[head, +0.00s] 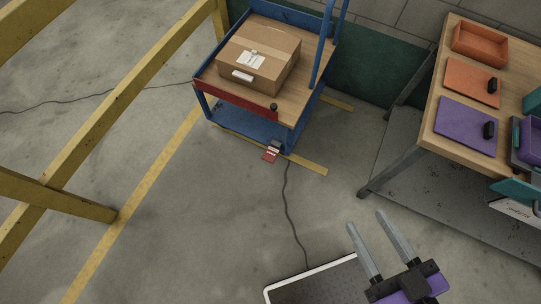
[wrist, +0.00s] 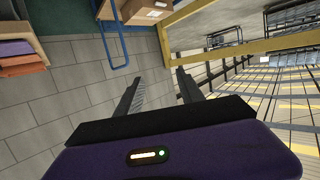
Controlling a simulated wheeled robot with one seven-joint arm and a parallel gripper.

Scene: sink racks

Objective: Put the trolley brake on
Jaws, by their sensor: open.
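The trolley (head: 308,85) has a blue frame and a wooden top, and stands at the upper middle of the head view. A red brake pedal (head: 271,154) sits low at its near corner, close to the floor; whether it is up or down is too small to tell. My gripper (head: 366,220) is open and empty at the lower right of the head view, well apart from the trolley. In the wrist view my gripper (wrist: 158,78) points past the trolley's blue handle (wrist: 112,38). The pedal does not show in the wrist view.
A cardboard box (head: 259,55) sits on the trolley. A workbench (head: 460,139) with bins and lids stands at the right. A yellow rail (head: 140,96) crosses the left. A dark cable (head: 288,205) lies on the floor below the trolley. The floor in front of the pedal is mostly clear.

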